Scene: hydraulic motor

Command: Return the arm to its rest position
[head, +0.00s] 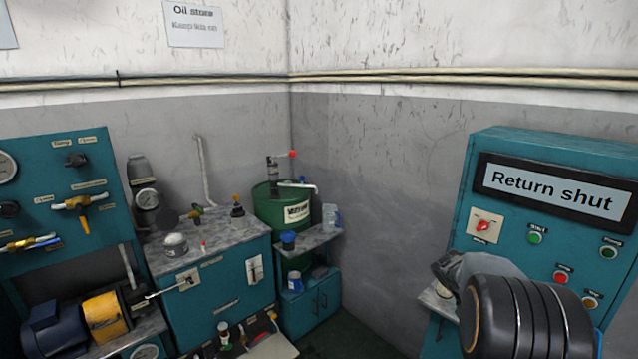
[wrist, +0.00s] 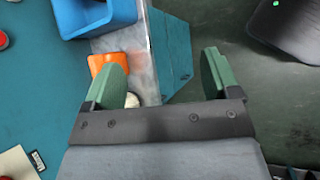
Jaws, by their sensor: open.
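My gripper (wrist: 163,78) is open in the wrist view, its two green fingers wide apart with nothing between them. Below it are the edge of a grey metal shelf (wrist: 138,45) and dark floor. In the head view my arm (head: 520,315) shows at the lower right, in front of the teal control cabinet (head: 480,165). The gripper fingers are not clearly visible there.
An orange item (wrist: 98,64), a blue bin (wrist: 95,14) and a partly hidden white round item lie near the left finger. The cabinet's display (head: 550,190) reads "Return shut". An oil drum (head: 270,205) and bench (head: 215,250) stand left, with floor between.

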